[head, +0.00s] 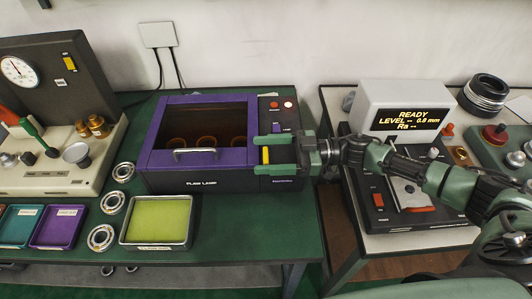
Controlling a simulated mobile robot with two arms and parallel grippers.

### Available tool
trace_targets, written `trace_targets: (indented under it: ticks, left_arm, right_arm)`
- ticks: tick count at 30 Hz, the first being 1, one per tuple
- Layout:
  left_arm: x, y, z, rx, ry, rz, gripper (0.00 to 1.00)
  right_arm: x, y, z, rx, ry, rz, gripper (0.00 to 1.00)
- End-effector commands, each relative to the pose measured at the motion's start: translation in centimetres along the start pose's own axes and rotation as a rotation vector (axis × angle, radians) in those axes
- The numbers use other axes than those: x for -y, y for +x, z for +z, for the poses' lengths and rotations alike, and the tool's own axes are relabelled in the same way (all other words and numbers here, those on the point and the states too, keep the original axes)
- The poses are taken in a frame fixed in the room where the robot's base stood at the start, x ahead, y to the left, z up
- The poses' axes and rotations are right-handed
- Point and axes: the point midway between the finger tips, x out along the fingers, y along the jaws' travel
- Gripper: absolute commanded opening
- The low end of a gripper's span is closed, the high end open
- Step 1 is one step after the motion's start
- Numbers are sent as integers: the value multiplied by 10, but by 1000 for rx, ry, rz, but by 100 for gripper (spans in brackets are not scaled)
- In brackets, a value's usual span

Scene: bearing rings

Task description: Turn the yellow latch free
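The yellow latch (265,155) is a short upright bar on the front right of a purple box-shaped machine (197,178). My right gripper (267,155) reaches in from the right, with its two green fingers spread apart, one above and one below the latch. The latch shows in the gap between them; I cannot tell whether the fingers touch it. The machine's lid (248,156) is down, with a dark window and a grey handle (196,154). Several rings show dimly through the window. My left gripper is not in view.
A tray with a yellow-green pad (157,221) and several bearing rings (102,237) lie in front and to the left. A gauge stand (50,85) is at far left. A display unit (402,108) reading READY stands on the right table.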

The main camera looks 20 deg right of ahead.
Motion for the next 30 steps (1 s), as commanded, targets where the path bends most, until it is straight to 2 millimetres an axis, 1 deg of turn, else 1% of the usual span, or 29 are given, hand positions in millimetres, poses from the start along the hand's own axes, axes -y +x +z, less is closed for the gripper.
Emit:
trace_targets:
  ticks: [8, 11, 14, 18, 22, 26, 30]
  left_arm:
    - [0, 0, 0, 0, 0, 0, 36]
    - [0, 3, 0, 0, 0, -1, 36]
    - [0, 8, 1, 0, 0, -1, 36]
    - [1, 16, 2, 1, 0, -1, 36]
    - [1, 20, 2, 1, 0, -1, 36]
    - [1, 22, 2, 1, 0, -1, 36]
    - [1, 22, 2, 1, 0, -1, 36]
  right_arm:
    - [0, 0, 0, 0, 1, 0, 73]
    - [0, -6, 2, 1, 1, 2, 73]
    - [0, -20, 4, 3, 2, 2, 73]
    - [-1, -46, 4, 3, 1, 3, 73]
    - [0, -65, 4, 3, 1, 1, 73]
    - [0, -76, 2, 0, 1, 1, 73]
    - [0, -78, 0, -1, 0, -1, 73]
